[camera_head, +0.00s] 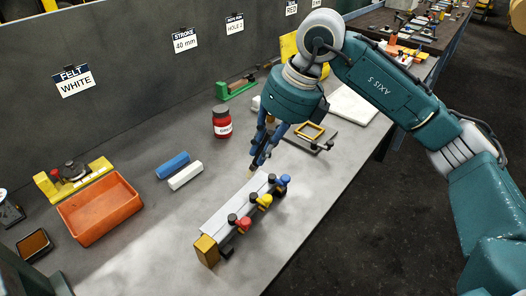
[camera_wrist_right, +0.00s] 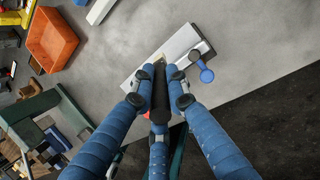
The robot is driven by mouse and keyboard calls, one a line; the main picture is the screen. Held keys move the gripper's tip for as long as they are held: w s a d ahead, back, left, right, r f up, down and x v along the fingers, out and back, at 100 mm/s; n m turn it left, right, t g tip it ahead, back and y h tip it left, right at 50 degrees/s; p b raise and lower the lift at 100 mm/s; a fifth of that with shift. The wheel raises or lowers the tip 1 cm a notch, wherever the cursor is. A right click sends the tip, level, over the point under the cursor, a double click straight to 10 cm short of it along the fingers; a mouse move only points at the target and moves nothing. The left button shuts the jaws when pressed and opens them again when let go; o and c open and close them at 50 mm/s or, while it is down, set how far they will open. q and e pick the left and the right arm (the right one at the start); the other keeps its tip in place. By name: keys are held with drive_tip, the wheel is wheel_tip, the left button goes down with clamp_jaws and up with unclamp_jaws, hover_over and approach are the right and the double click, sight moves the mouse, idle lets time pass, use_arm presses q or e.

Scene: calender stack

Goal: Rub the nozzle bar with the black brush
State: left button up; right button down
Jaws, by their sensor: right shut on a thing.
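The nozzle bar (camera_head: 235,205) is a long pale grey bar on the bench, with red, yellow and blue knobs along its near side and a yellow-brown block at its lower left end. My right gripper (camera_head: 259,160) points down over the bar's far end. Its blue fingers are shut on the black brush (camera_wrist_right: 160,92), whose dark handle shows between them in the wrist view. The brush's pale tip is close to the bar's top; I cannot tell whether it touches. The fingers hide part of the bar (camera_wrist_right: 182,42) in the wrist view. My left gripper is not in view.
A red jar (camera_head: 222,122), a blue block (camera_head: 172,165) and a white block (camera_head: 185,176) stand left of the bar. An orange tray (camera_head: 98,212) is farther left. Bare bench lies left of the bar.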

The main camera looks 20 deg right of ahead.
drive_tip(key=shift+r+p, duration=0.4)
drive_tip(key=shift+r, duration=0.55)
drive_tip(key=shift+r, duration=0.2)
drive_tip(key=shift+r+p, duration=1)
drive_tip(key=shift+r, duration=0.35)
drive_tip(key=c, duration=2.5)
unclamp_jaws()
clamp_jaws()
